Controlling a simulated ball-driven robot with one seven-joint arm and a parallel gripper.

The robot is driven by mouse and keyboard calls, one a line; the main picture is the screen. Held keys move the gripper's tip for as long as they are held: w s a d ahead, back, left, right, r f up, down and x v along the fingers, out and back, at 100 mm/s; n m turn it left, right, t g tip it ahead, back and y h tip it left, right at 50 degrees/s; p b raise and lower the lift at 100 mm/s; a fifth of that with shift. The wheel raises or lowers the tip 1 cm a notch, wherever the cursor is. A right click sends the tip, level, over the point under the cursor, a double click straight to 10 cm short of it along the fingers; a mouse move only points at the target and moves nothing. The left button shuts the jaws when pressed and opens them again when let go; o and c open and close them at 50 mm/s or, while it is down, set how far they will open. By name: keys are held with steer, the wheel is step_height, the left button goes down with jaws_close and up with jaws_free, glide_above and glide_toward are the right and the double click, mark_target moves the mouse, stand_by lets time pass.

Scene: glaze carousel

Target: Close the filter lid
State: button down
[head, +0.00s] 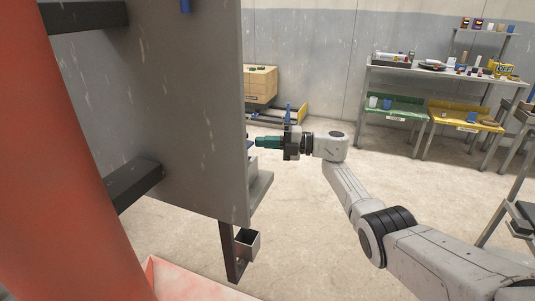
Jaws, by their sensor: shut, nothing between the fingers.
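My gripper (259,142) is near the middle of the head view, with its teal fingers shut and empty. It points left, close to the right edge of a large grey panel (185,110). I cannot make out a filter lid; the panel's far side is hidden from this view. A small dark blue part (249,143) shows at the panel's edge beside the fingertips. I cannot tell what it is or whether the fingers touch it.
A grey ledge (260,187) juts from the panel's lower edge, with a small open metal box (247,243) below. A red column (75,150) fills the left. A workbench (440,75), green tray (396,108) and yellow tray (465,117) stand back right. Floor between is clear.

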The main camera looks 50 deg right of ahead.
steer(key=shift+w+b, duration=0.55)
steer(key=shift+b, duration=0.1)
steer(key=shift+d, duration=0.1)
